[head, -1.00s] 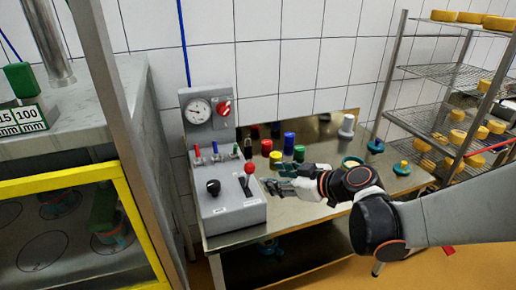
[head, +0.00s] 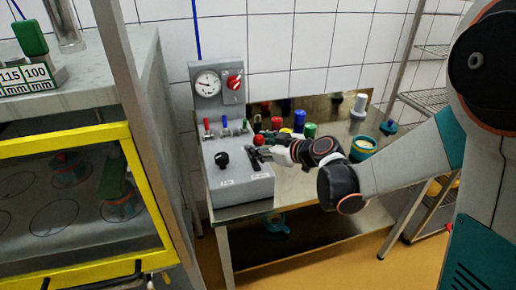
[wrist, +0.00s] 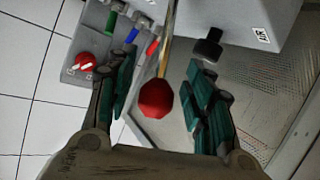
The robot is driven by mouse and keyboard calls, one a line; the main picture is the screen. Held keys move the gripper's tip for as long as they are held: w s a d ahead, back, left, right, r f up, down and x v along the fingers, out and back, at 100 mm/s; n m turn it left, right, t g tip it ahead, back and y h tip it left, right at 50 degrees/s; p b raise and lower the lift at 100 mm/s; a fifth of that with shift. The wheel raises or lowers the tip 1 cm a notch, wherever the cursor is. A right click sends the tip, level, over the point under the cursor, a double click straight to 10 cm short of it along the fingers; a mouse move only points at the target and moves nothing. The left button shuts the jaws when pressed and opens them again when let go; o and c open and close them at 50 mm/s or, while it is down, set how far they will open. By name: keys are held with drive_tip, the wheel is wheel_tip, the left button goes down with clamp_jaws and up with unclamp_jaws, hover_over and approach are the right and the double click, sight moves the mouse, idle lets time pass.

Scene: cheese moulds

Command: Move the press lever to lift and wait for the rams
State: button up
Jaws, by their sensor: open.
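The press lever is a thin rod with a red ball knob (head: 259,140) on top of the grey control box (head: 240,191). In the wrist view the red knob (wrist: 157,98) lies between my two green-padded fingers, with a visible gap on each side. My gripper (wrist: 160,72) is open around the lever and holds nothing. In the head view my gripper (head: 262,154) comes in from the right and hides part of the lever and its slot. The rams cannot be made out clearly behind the yellow-framed guard (head: 68,141) at the left.
A black knob (head: 222,159) stands left of the lever. Behind are small coloured valves, a gauge (head: 207,84) and a red rotary switch (head: 234,82). Coloured cylinders and a teal-rimmed tub (head: 363,148) stand on the steel table to the right. Wire shelving stands farther right.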

drive_tip(key=shift+w+a+f, duration=0.25)
drive_tip(key=shift+w+a, duration=0.2)
drive_tip(key=shift+w, duration=0.05)
clamp_jaws()
